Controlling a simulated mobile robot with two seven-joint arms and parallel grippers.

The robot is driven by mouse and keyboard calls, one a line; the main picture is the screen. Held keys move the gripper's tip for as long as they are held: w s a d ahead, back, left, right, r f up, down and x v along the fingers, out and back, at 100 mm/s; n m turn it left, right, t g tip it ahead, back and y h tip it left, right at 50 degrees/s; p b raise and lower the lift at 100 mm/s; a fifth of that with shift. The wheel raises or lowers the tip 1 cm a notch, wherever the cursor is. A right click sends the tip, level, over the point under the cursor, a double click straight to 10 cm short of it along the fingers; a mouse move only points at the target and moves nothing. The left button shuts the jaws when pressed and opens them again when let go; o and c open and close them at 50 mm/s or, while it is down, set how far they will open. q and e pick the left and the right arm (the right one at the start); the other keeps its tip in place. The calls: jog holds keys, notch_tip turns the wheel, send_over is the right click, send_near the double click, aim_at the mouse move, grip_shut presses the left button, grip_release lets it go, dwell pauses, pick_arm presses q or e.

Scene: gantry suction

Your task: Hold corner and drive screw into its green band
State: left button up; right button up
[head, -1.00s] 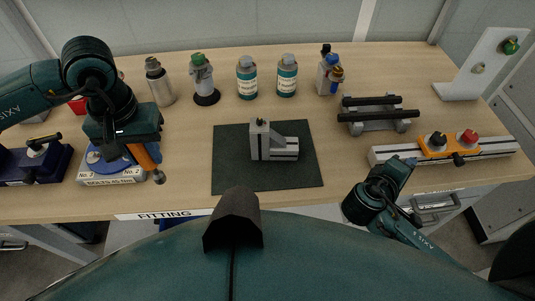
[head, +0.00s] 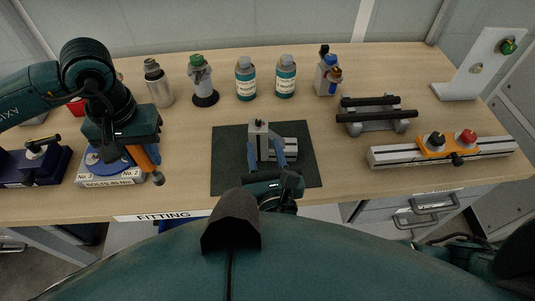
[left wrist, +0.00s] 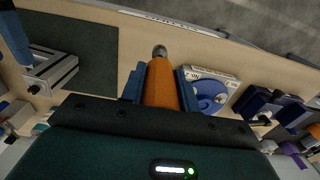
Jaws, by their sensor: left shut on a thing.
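The corner (head: 259,132), a grey metal upright joined to a slotted profile, stands on the dark mat (head: 228,178). A small dark screw head (head: 258,122) shows on its top; no green band can be made out. My right gripper (head: 266,153) is at the corner's near side, its two blue fingers spread apart. I cannot tell whether they touch it. My left gripper (head: 140,156) is shut on an orange-handled screwdriver (head: 151,163), held at the left of the mat. The screwdriver (left wrist: 163,86) and the corner (left wrist: 52,72) also show in the left wrist view.
A bolts box (head: 113,180) with a blue dish is under my left gripper. Several bottles stand along the back. A black-bar stand (head: 376,123), an orange control box (head: 447,145) on a rail and a white panel (head: 475,68) are at the right. The mat's left side is clear.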

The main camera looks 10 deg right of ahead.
aim_at(259, 123)
jog(key=w, duration=1)
jog(key=shift+w+a, duration=0.4)
grip_shut()
jog(key=shift+c, duration=1.7)
grip_release()
grip_shut()
